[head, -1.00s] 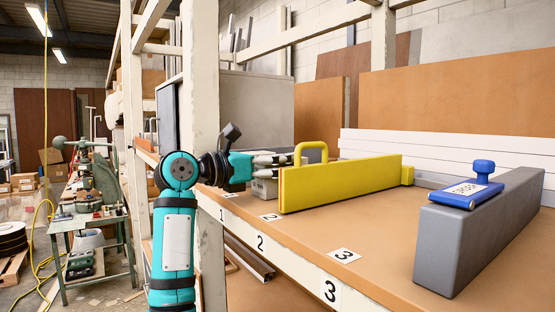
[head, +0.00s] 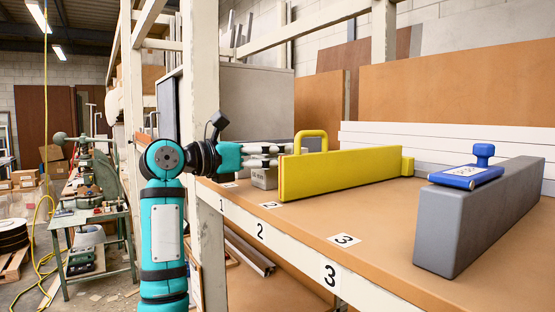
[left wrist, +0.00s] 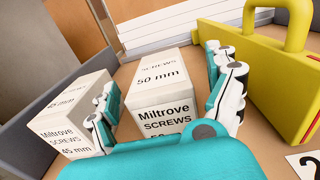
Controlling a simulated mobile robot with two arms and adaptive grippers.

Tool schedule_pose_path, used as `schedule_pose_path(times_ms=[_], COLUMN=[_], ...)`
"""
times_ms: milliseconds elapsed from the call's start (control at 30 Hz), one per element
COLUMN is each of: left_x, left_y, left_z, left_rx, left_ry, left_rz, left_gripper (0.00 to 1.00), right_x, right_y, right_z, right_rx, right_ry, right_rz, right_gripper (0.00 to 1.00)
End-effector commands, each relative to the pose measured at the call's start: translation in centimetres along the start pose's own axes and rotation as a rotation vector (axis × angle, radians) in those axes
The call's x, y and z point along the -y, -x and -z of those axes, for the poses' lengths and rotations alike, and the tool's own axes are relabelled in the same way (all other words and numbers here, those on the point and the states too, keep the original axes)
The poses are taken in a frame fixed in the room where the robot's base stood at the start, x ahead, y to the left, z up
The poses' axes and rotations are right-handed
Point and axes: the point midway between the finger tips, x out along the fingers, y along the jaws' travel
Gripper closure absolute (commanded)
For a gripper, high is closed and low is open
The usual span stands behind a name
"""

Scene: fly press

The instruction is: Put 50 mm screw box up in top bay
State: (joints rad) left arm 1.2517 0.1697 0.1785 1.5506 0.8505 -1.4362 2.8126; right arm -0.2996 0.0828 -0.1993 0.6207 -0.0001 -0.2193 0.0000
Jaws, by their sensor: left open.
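The white 50 mm screw box (left wrist: 158,80) stands in the middle of the left wrist view, its label facing up and toward me. My left gripper (left wrist: 165,102) is open, with one finger on each side of this box. The left finger is between it and the 45 mm screw box (left wrist: 72,118). The right finger is on the side of the yellow divider. My right gripper is out of view.
A yellow divider (head: 345,174) with a handle stands close to the gripper. A white upright post (head: 200,80) is behind my arm. The shelf (head: 390,210) is bare between the dividers, with numbers along its front.

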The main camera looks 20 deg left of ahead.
Motion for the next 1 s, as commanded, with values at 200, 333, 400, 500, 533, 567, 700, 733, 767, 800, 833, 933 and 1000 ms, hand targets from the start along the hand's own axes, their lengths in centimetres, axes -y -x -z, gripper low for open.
schedule_pose_path(times_ms=[200, 333, 400, 500, 533, 567, 700, 733, 767, 800, 833, 933, 1000], left_x=[-0.1, 0.0, 0.0, 0.0, 0.0, 0.0, 0.0, 0.0, 0.0, 0.0, 0.0, 0.0, 0.0], left_y=[5.0, 7.4, 8.3, 9.2, 9.4, 9.5, 9.7, 9.7, 9.7, 9.7, 9.7, 9.7, 9.7], left_z=[0.6, 0.4, 0.3, 0.2, 0.2, 0.1, 0.0, 0.0, 0.0, 0.0, 0.0, 0.0, 0.0], left_rx=[0.005, 0.005, 0.003, 0.002, 0.002, 0.002, 0.002, 0.002, 0.002, 0.002, 0.002, 0.002, 0.002], left_ry=[-0.004, -0.003, -0.002, -0.001, -0.001, -0.001, 0.0, 0.0, 0.0, 0.0, 0.0, 0.0, 0.0], left_rz=[-0.003, -0.002, -0.002, 0.0, 0.0, 0.0, 0.001, 0.001, 0.001, 0.001, 0.001, 0.0, 0.0], left_gripper=[0.12, 0.12, 0.12, 0.12, 0.12, 0.12, 0.12, 0.12, 0.12, 0.12, 0.12, 0.12, 0.12], right_x=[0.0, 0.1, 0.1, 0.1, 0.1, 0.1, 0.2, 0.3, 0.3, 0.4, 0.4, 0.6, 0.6], right_y=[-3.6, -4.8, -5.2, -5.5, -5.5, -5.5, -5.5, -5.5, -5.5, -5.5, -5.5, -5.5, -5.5], right_z=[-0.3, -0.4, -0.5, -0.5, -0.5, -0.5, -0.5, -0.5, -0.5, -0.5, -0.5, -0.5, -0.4], right_rx=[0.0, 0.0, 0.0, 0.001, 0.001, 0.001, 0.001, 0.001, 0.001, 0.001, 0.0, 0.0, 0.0], right_ry=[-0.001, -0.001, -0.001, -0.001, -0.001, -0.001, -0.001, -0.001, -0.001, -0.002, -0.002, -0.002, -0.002], right_rz=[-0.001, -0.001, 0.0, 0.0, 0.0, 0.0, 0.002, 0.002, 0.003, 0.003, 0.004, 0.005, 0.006], right_gripper=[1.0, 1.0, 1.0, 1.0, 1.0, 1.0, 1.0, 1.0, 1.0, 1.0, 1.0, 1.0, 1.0])
